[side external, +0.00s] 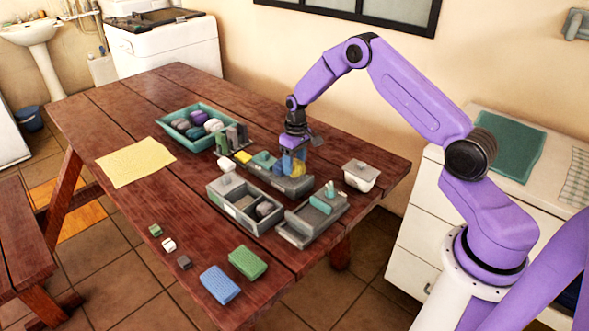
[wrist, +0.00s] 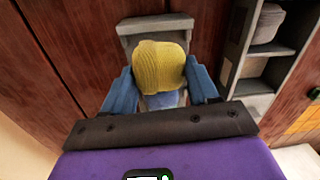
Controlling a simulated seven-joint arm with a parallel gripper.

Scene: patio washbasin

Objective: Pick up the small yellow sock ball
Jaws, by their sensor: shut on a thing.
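The small yellow sock ball (wrist: 160,66) is ribbed and sits between the two blue fingers of my gripper (wrist: 161,88) in the wrist view. The fingers touch it on both sides, so my gripper is shut on it. In the side view, the yellow ball (side external: 299,166) shows at the fingertips of my gripper (side external: 292,163), over or just inside a grey tray (side external: 292,188). I cannot tell whether the ball still touches the tray. Part of a blue thing (wrist: 161,100) shows just below the ball in the wrist view.
A grey divided box (side external: 232,212) with dark rolls and another grey tray (side external: 297,233) stand close in front. A teal crate (side external: 170,138) of sock balls is at left, near a yellow cloth (side external: 135,162). Sponges lie in front.

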